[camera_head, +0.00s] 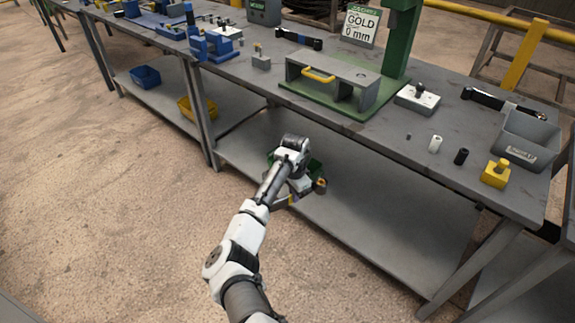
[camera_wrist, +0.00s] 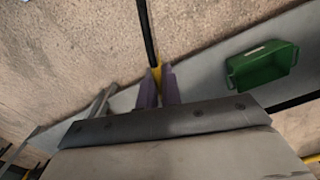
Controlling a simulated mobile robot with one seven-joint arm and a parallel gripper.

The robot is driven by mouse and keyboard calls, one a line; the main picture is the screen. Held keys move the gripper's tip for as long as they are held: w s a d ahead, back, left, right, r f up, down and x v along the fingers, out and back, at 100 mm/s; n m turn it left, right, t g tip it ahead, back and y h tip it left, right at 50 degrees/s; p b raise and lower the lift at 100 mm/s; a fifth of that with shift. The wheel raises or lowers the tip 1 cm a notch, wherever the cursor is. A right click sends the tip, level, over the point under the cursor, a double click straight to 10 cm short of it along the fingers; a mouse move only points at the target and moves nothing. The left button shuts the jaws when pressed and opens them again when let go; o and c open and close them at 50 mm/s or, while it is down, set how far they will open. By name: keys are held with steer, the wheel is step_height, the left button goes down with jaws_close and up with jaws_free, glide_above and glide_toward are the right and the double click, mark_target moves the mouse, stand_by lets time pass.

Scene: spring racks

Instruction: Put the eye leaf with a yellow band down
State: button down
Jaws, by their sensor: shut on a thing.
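The eye leaf with a yellow band is a long dark strip (camera_wrist: 147,32) in the wrist view. It runs up and out of the top of that view, so its far end is not seen there. Its yellow band lies between the two purple fingers of my gripper (camera_wrist: 158,76), which is shut on it. In the head view my gripper (camera_head: 297,190) is low in front of the workbench, beside the lower shelf. My wrist hides most of the leaf there.
A green bin (camera_wrist: 262,66) sits on the lower shelf (camera_head: 375,215), close to my gripper. The bench top (camera_head: 390,125) above carries a green press stand (camera_head: 398,40), a grey bin (camera_head: 527,140), a yellow block (camera_head: 496,174) and small cylinders. Yellow and blue bins stand further left on the shelf.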

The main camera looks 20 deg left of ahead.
steer(key=s+d+f+n, duration=0.2)
steer(key=s+d+f, duration=0.3)
steer(key=f, duration=0.5)
steer(key=s+d+f+n, duration=0.2)
steer(key=s+d+f, duration=0.4)
steer(key=d+f, duration=0.3)
steer(key=s+d+f+n+b, duration=0.1)
steer(key=s+d+f+n, duration=0.2)
steer(key=s+d+f, duration=0.3)
step_height(320, 180, down, 5)
steer(key=shift+d+r, duration=0.1)
steer(key=shift+d, duration=0.6)
